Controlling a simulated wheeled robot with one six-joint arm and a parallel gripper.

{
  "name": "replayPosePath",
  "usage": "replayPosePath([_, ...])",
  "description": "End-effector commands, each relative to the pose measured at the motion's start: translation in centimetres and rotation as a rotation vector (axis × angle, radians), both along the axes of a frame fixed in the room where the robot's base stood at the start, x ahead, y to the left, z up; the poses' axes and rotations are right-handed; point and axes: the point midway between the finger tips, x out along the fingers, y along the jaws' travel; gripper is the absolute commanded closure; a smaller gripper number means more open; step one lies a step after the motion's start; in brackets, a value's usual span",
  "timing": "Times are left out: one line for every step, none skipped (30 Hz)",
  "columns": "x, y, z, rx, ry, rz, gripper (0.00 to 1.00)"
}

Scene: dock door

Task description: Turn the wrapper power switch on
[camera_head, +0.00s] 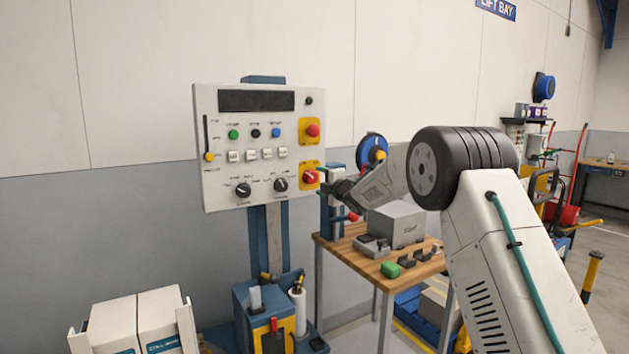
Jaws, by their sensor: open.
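A white control panel (258,178) stands upright on a blue post against the wall. On its right side a red rotary switch (309,177) sits on a yellow plate, below a red push button (312,131) on another yellow plate. The labels are too small to read, so I cannot tell for sure which control is the power switch. My gripper (325,178) is at the panel's right edge, its fingertips close to the red rotary switch. It is open; I cannot tell whether it touches the switch. My arm comes in from the right.
A wooden workbench (345,250) with a grey box (396,224) and small parts stands below my forearm. White boxes (137,322) are at the lower left. A blue machine base (245,300) sits below the panel. The space before the panel's left part is clear.

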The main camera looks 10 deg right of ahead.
Motion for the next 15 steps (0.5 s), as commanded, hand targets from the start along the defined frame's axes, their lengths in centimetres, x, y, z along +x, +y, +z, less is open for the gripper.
replayPosePath([0.9,0.3,-0.1,-0.001,0.0,0.002,0.35])
replayPosePath([1.4,0.5,-0.1,-0.001,0.0,0.002,0.35])
replayPosePath([2.0,0.7,-0.1,0.0,0.001,0.001,0.35])
replayPosePath([2.4,0.9,-0.1,0.0,0.0,0.001,0.35])
replayPosePath([2.8,1.0,-0.1,0.0,0.0,0.001,0.35])
replayPosePath([3.2,1.1,-0.1,0.001,0.001,0.001,0.35])
replayPosePath([3.5,1.2,-0.1,0.001,0.001,0.001,0.35])
replayPosePath([3.8,1.3,-0.1,0.0,0.001,0.001,0.35])
replayPosePath([4.1,1.4,0.0,0.0,0.001,0.001,0.35])
replayPosePath([4.2,1.4,0.0,0.0,0.001,0.001,0.35])
replayPosePath([4.4,1.5,0.0,0.001,0.001,0.0,0.35])
replayPosePath([4.5,1.5,-0.1,0.001,0.003,0.0,0.35])
replayPosePath([4.6,1.5,-0.1,0.001,0.003,-0.001,0.35])
replayPosePath([4.6,1.5,-0.1,0.001,0.003,-0.001,0.35])
replayPosePath([4.6,1.5,0.0,0.001,0.003,-0.001,0.35])
